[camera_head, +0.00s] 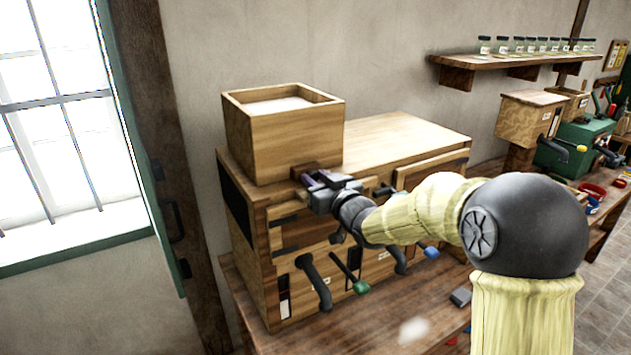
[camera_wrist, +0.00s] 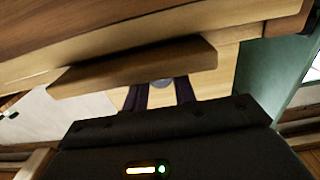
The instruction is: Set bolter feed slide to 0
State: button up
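The bolter appears to be the wooden cabinet (camera_head: 405,135) with an open-topped hopper box (camera_head: 285,135) holding pale material. My gripper (camera_head: 312,180) is at the cabinet's upper front, just below the hopper's front right corner. A small reddish-brown piece (camera_head: 308,171) shows beside its fingers; I cannot tell if it is the feed slide. In the wrist view, the two dark fingers (camera_wrist: 160,95) stand apart with a small grey round part (camera_wrist: 162,84) between them. A wooden bar (camera_wrist: 140,68) crosses in front of the fingers, so contact is hidden. No scale or slide reading is legible.
Below my gripper, the cabinet front carries dark curved spouts (camera_head: 314,283), a green-tipped lever (camera_head: 360,287) and a blue-tipped one (camera_head: 431,252). A grey block (camera_head: 460,297) lies on the bench (camera_head: 400,325). A shelf of jars (camera_head: 515,58) hangs at back right.

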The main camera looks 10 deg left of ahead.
jog(key=o, duration=0.4)
jog(key=shift+w+a, duration=0.15)
jog(key=shift+w, duration=0.1)
jog(key=shift+s, duration=0.1)
jog(key=b+v, duration=0.3)
jog(key=v, duration=1.4)
jog(key=shift+s+d+b, duration=0.15)
jog(key=shift+d+b, duration=0.1)
jog(key=shift+b, duration=0.15)
jog(key=w+d+f+m+h, duration=0.1)
jog(key=d+f+m+h, duration=0.3)
jog(key=d+f+h, duration=0.35)
jog(key=s+d+f+m+g+h, duration=0.1)
jog(key=s+d+f+g, duration=0.2)
jog(key=s+f, duration=0.2)
jog(key=s+d+f+m+g+h+p, duration=0.1)
jog(key=s+d+f+g, duration=0.2)
jog(key=s, duration=0.3)
jog(key=s+d+f+m+g+h, duration=0.2)
jog(key=s+d+f+g, duration=0.1)
jog(key=s+f+g, duration=0.2)
jog(key=shift+s+d+f+p, duration=0.2)
jog(key=shift+s+f+p, duration=0.2)
jog(key=shift+f, duration=0.4)
